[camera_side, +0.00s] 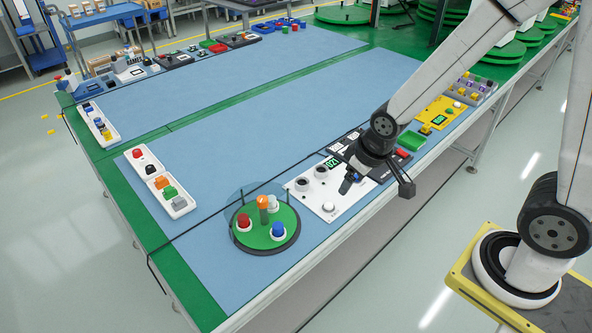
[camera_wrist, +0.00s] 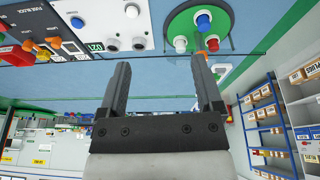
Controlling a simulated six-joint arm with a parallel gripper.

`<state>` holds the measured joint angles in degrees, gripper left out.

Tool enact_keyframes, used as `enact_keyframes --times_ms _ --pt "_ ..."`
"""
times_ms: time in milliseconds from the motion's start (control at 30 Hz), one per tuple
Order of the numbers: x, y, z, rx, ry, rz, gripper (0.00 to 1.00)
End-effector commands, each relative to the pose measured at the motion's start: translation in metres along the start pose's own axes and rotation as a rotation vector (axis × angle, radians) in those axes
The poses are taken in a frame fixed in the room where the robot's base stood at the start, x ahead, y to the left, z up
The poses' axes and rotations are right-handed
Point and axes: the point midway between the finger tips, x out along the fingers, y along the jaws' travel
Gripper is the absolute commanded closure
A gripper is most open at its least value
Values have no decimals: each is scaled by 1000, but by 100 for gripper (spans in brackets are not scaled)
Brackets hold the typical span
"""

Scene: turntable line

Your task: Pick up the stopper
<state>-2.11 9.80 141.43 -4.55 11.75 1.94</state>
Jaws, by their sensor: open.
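A round green turntable (camera_side: 262,242) stands near the front of the blue table. On it are a red-topped piece (camera_side: 243,221), a blue-topped piece (camera_side: 278,229), a whitish piece (camera_side: 272,203) and an orange-topped upright piece (camera_side: 263,202). I cannot tell which thing is the stopper. My gripper (camera_side: 377,188) is open and empty, to the right of the turntable and above the white panel. In the wrist view my gripper (camera_wrist: 160,62) has its fingers spread with nothing between them; the turntable (camera_wrist: 182,18) shows at the top, partly cut off, with its red-topped piece (camera_wrist: 212,44).
A white panel (camera_side: 329,205) with round fittings lies right of the turntable. Further right is a yellow unit (camera_side: 436,116). White trays (camera_side: 176,207) with colored pieces stand at the left. The blue middle of the table is clear.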

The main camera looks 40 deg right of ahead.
Motion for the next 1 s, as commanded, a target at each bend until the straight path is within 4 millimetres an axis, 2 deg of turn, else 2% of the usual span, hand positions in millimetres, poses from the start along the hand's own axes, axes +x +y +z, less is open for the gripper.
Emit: enact_keyframes --times_ms 333,700,833,1000 --pt "64 -25 -40 -128 97 -32 16" --pt "131 -64 -60 -247 194 -116 16" --pt "145 -74 -61 -272 215 -140 16" --pt "152 -80 -62 -282 227 -153 16"
